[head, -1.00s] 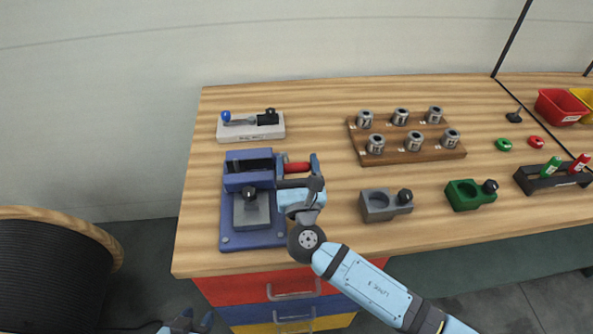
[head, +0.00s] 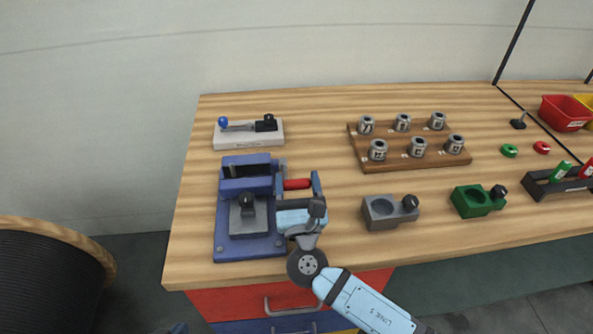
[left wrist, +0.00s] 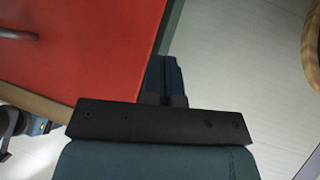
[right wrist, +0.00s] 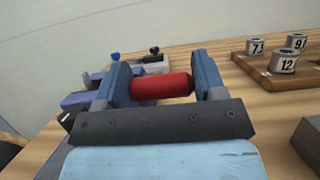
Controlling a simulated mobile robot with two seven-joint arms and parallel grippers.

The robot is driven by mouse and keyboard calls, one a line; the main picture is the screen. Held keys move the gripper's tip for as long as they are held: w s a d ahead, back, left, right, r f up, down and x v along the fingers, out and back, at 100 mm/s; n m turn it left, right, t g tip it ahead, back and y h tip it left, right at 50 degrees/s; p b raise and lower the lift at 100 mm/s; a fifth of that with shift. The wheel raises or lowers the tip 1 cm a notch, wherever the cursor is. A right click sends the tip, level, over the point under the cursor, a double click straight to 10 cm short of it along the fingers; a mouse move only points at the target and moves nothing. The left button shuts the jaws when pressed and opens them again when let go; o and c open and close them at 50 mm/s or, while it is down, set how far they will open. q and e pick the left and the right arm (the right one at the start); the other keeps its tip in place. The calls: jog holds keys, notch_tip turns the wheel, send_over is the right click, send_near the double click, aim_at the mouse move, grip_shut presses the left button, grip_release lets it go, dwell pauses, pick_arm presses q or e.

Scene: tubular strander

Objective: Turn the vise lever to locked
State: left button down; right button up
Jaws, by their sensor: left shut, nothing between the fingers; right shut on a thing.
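The blue vise (head: 228,246) stands at the left of the wooden bench, with a grey block and black knob on it. A red lever handle (head: 297,184) is at the vise's right side. My right gripper (head: 302,185) is shut on this handle, with a finger at each end. In the right wrist view the red handle (right wrist: 160,86) lies crosswise between the blue fingers. The lever's joint with the vise is hidden from me. My left gripper (left wrist: 167,78) is shut and empty, low in front of the red drawer; only its tip shows at the head view's bottom edge.
A white plate with a blue-knobbed lever (head: 240,127) lies behind the vise. A wooden board (head: 400,160) with several numbered metal collars is at centre. Grey (head: 382,212) and green (head: 472,202) holders stand to the right. A black cable drum (head: 45,280) is at left.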

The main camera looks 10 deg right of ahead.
jog(key=shift+f, duration=0.1)
pick_arm(q)
jog(key=w+a, duration=0.5)
jog(key=w+a+r+m, duration=0.2)
jog(key=w+r+m, duration=0.3)
jog(key=w+r, duration=0.45)
jog(key=w+a+r+m, duration=0.1)
jog(key=w+r+m, duration=0.4)
jog(key=w, duration=0.8)
jog(key=w+d+r+m+g+h, duration=0.1)
jog(key=w+d+r+g, duration=0.15)
jog(key=d+r, duration=0.5)
jog(key=w+d+r+m+g+h, duration=0.1)
jog(key=d+r+g, duration=0.35)
jog(key=d, duration=0.65)
jog(key=s+d+r+m+g+y, duration=0.1)
jog(key=s+d+r+m+g, duration=0.2)
jog(key=d+r, duration=0.4)
jog(key=s+d+r+m+g+y, duration=0.1)
jog(key=s+d+r+m+g, duration=0.1)
jog(key=s+d+r, duration=0.4)
jog(key=shift+w+d+x, duration=0.15)
jog(key=shift+x, duration=2)
jog(key=shift+w+d+x, duration=0.15)
jog(key=shift+x, duration=2)
jog(key=shift+w+d+x, duration=0.15)
jog(key=shift+x, duration=1.95)
